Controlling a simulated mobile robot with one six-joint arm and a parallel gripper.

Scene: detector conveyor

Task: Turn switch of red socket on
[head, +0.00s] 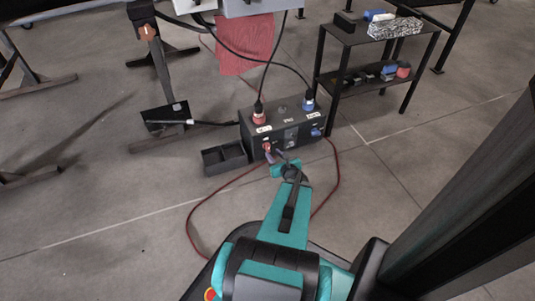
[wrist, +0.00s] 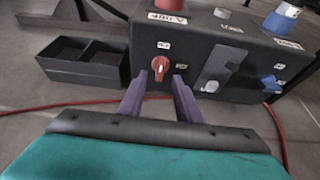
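The red switch (wrist: 161,66) is on the front face of the dark socket box (wrist: 215,45), below the red socket (wrist: 168,5). In the head view the red switch (head: 267,147) sits at the left of the box front, below the red plug (head: 259,115). My gripper (wrist: 166,72) has its two purple fingers apart, with a gap between them. The fingertips are just in front of the red switch, which shows between them near the left finger; I cannot tell whether they touch it. In the head view my gripper (head: 279,160) is close to the box front.
A blue switch (wrist: 270,84) is at the right of the box front, below the blue socket (wrist: 281,20). A black two-part bin (wrist: 82,61) stands left of the box. A red cable (wrist: 70,106) lies on the floor. A black shelf (head: 372,40) stands behind right.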

